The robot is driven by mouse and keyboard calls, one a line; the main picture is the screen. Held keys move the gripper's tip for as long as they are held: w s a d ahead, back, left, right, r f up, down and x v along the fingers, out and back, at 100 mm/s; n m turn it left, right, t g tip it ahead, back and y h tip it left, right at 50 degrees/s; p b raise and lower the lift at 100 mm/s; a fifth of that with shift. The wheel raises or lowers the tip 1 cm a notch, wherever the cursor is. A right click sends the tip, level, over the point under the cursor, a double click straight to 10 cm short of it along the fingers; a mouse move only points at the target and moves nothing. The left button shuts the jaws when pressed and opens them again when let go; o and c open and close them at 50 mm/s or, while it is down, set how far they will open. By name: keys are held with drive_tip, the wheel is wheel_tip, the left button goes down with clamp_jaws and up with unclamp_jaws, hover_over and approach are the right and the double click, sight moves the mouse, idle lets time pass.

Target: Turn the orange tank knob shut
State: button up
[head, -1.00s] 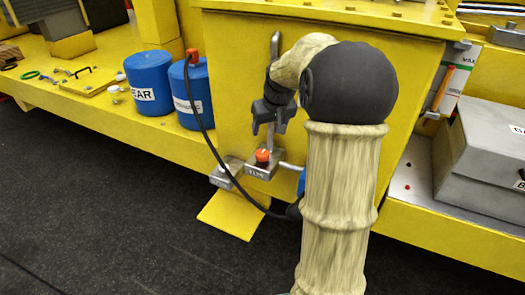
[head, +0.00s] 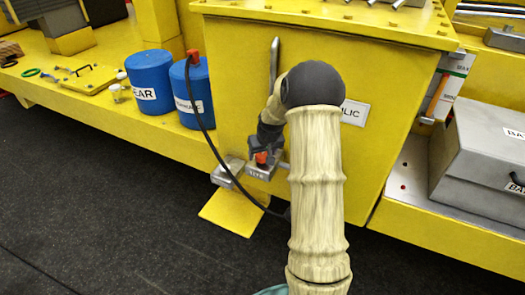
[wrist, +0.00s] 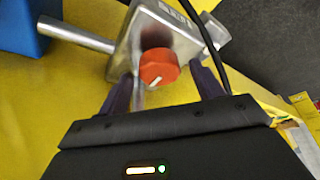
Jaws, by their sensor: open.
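The orange knob (wrist: 158,67) sits on a grey metal valve block (wrist: 185,30) and has a white pointer line on its face. In the head view the orange knob (head: 262,157) shows just below my gripper, on the grey block (head: 260,172) low on the yellow tank (head: 235,100). My gripper (wrist: 165,85) is open, with one dark finger on each side of the knob in the wrist view. The fingertips are close to the knob; I cannot tell whether they touch it. My gripper (head: 263,150) partly hides the knob in the head view.
A black hose (head: 212,140) runs from the blue drum (head: 190,95) down past the block. Another blue drum (head: 149,80) stands left of it. A yellow step plate (head: 232,212) juts out below. A grey case (head: 480,150) stands at right. The dark floor (head: 100,210) is clear.

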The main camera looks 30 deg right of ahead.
drive_tip(key=shift+f, duration=0.2)
drive_tip(key=c, duration=1)
